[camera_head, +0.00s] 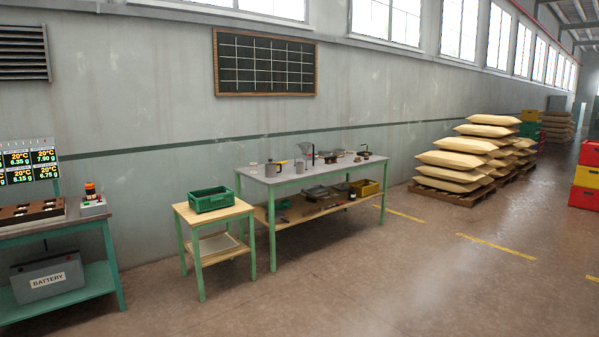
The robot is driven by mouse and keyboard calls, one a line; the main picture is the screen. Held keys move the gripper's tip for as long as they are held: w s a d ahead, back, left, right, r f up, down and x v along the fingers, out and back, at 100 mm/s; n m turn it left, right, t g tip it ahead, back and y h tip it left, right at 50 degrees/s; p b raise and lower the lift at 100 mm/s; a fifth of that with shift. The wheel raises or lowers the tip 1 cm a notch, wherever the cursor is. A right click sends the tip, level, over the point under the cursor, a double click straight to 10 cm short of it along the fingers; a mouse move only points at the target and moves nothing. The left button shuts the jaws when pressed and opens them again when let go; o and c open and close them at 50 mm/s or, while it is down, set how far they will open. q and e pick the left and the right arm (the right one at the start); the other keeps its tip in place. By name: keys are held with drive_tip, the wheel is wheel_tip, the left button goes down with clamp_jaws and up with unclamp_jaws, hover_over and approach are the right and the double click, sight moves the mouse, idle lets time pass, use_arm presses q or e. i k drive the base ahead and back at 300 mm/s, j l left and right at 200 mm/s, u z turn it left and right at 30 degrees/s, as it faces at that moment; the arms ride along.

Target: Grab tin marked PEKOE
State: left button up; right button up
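I cannot make out a tin marked PEKOE in the head view. The long workbench (262,181) stands against the wall in the middle. Several small items stand on its top, among them metal cups or cans (299,167) and a black-handled device (313,156). They are too small for any lettering to be read. Neither of my grippers is in view.
A small wooden table (206,218) with a green crate (211,199) stands left of the workbench. A bench (75,290) with displays (30,160) and a battery (48,280) is at far left. Stacked sacks (455,165) stand right. The foreground floor (370,275) is clear.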

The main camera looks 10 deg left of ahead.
sight(300, 166)
drive_tip(key=i, duration=3.65)
drive_tip(key=l+z, duration=0.05)
drive_tip(key=l, duration=0.1)
